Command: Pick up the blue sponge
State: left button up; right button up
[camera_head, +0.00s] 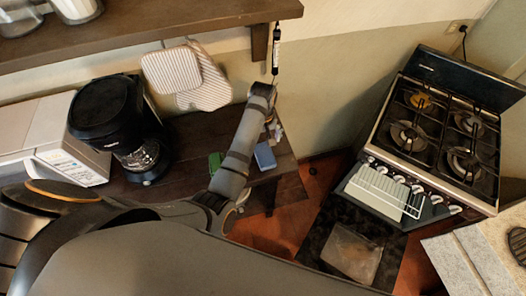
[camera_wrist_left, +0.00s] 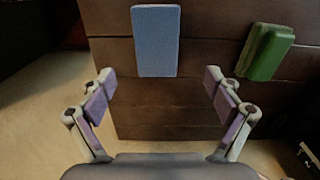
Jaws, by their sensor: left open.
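The blue sponge (camera_head: 264,155) lies on the dark wooden table, just right of my left forearm in the head view. In the left wrist view the blue sponge (camera_wrist_left: 155,40) lies ahead at top centre, between the lines of the fingers but beyond their tips. My left gripper (camera_head: 274,128) is small and partly hidden by its arm in the head view, close to the sponge. In the left wrist view the left gripper (camera_wrist_left: 158,80) is open and empty, with its fingers spread to either side. My right gripper is not in view.
A green sponge (camera_head: 215,163) lies left of the blue one and shows at right in the wrist view (camera_wrist_left: 265,52). A coffee maker (camera_head: 112,120) and microwave (camera_head: 45,140) stand at left. A wall shelf (camera_head: 150,30) hangs above; a stove (camera_head: 440,130) stands right.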

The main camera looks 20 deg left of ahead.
aim_at(264, 154)
pick_arm(q)
jog(key=shift+s+d+f, duration=0.2)
jog(key=shift+s+f, duration=0.05)
jog(key=shift+f, duration=0.4)
jog(key=shift+s+d+f, duration=0.2)
jog(key=shift+s+f, duration=0.05)
jog(key=shift+f, duration=0.35)
jog(key=shift+w+a+f, duration=0.15)
jog(key=shift+w+f, duration=0.05)
jog(key=shift+f, duration=0.05)
notch_tip(264, 154, down, 4)
jog(key=shift+w+f+p, duration=0.15)
jog(key=shift+f+p, duration=0.05)
jog(key=shift+p, duration=0.7)
jog(key=shift+d+f, duration=0.2)
jog(key=shift+f, duration=0.2)
jog(key=shift+a, duration=0.1)
jog(key=shift+c, duration=0.7)
jog(key=c, duration=1)
jog(key=shift+c, duration=0.5)
pick_arm(e)
jog(key=s+r, duration=0.1)
jog(key=s+d+r, duration=0.1)
jog(key=s, duration=0.1)
